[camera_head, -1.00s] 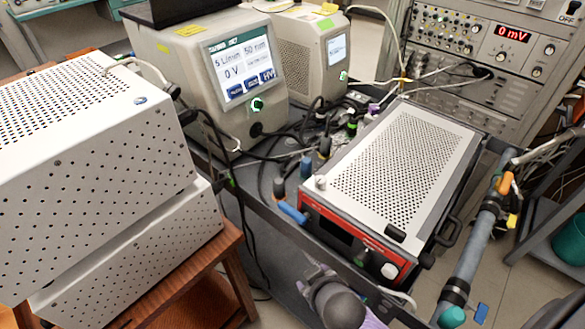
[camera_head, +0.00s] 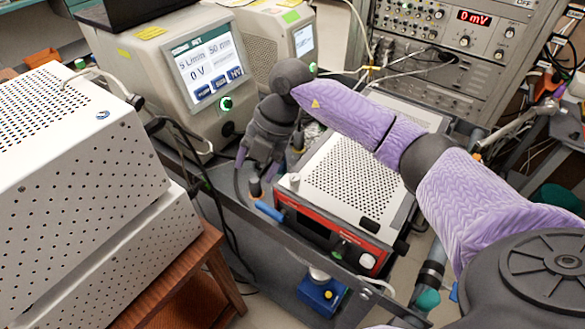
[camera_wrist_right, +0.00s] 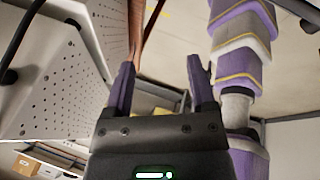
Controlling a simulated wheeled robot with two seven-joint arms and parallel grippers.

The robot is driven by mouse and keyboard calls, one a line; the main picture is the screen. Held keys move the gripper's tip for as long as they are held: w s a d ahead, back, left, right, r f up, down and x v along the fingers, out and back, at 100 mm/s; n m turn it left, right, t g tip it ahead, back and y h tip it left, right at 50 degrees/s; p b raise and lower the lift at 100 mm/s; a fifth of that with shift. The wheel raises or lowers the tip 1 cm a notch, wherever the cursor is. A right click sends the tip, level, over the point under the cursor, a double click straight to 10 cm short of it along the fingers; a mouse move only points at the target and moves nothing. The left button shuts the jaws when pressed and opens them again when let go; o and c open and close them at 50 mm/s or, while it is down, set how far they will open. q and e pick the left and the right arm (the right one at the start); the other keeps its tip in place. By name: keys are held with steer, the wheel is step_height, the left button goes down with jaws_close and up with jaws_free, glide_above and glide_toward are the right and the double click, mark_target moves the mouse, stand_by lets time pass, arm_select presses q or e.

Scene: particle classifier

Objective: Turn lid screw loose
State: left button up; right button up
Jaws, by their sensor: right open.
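The red-fronted instrument (camera_head: 352,252) stands on the dark cart with a perforated light-grey lid (camera_head: 352,178). A small pale knob (camera_head: 294,182), which looks like the lid screw, stands at the lid's front left corner. My right gripper (camera_head: 256,166) hangs with fingers down just left of the instrument and the knob, apart from it. Its two purple fingers are apart, with nothing between them. The fingers also show spread in the right wrist view (camera_wrist_right: 160,82), where I cannot make out the knob. My right arm covers the lid's back right part. My left gripper is not in view.
A blue handle (camera_head: 268,211) and cables lie close to the instrument's left front. A display unit (camera_head: 185,75) stands behind left, and a perforated white box (camera_head: 75,190) fills the left side. A rack (camera_head: 455,60) stands behind.

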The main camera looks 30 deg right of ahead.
mark_target(295, 177)
steer(key=d+r+m+g+h, duration=0.1)
steer(key=d+r+m+h, duration=0.2)
steer(key=d, duration=0.5)
steer(key=shift+n+h, duration=0.4)
steer(key=shift+h, duration=0.3)
steer(key=f+b, duration=0.2)
steer(key=f, duration=0.8)
steer(key=shift+s, duration=0.2)
steer(key=shift+f, duration=0.15)
steer(key=shift+a, duration=0.1)
jaws_close()
